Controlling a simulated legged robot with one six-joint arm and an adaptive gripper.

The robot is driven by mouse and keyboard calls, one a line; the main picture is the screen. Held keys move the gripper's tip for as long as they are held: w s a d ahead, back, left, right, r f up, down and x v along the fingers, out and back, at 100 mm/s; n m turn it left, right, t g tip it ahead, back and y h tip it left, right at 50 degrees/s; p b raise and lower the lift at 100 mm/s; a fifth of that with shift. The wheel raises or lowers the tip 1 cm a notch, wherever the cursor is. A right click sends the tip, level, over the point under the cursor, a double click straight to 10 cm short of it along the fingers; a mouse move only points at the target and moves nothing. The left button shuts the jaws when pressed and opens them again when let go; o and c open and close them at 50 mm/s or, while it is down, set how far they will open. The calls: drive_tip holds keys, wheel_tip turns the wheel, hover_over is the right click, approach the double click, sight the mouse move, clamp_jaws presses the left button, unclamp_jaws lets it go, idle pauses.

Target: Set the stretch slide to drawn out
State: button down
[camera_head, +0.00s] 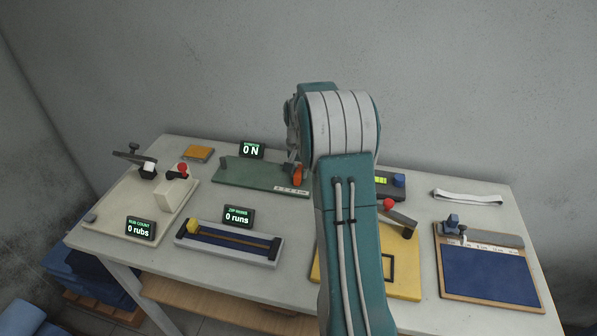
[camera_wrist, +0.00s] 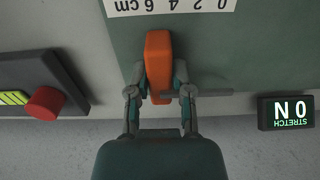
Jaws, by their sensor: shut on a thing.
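The stretch slide is an orange block (camera_wrist: 158,58) on the green stretch board (camera_head: 240,175), at the board's right end beside a white cm scale (camera_wrist: 170,6). My gripper (camera_wrist: 160,82) has a finger on each side of the orange block and is shut on it. In the head view the orange block (camera_head: 297,175) shows just left of my arm, which hides part of the area behind it. The stretch display (camera_wrist: 288,112) reads 0 N; it also shows in the head view (camera_head: 251,150).
A box with a red knob (camera_wrist: 45,102) stands close beside the board. On the table (camera_head: 120,245) are a rub tester (camera_head: 140,195), a zip rig (camera_head: 230,245), a yellow fixture (camera_head: 405,270) and a blue cutting board (camera_head: 485,275). A white strip (camera_head: 467,196) lies at the back right.

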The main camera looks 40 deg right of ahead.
drive_tip(key=s+d, duration=0.1)
drive_tip(key=s, duration=0.1)
drive_tip(key=s+d, duration=0.2)
drive_tip(key=shift+d, duration=0.25)
drive_tip(key=shift+f, duration=0.1)
drive_tip(key=c, duration=0.5)
unclamp_jaws()
wheel_tip(320, 180, up, 12)
drive_tip(key=shift+w+f, duration=0.1)
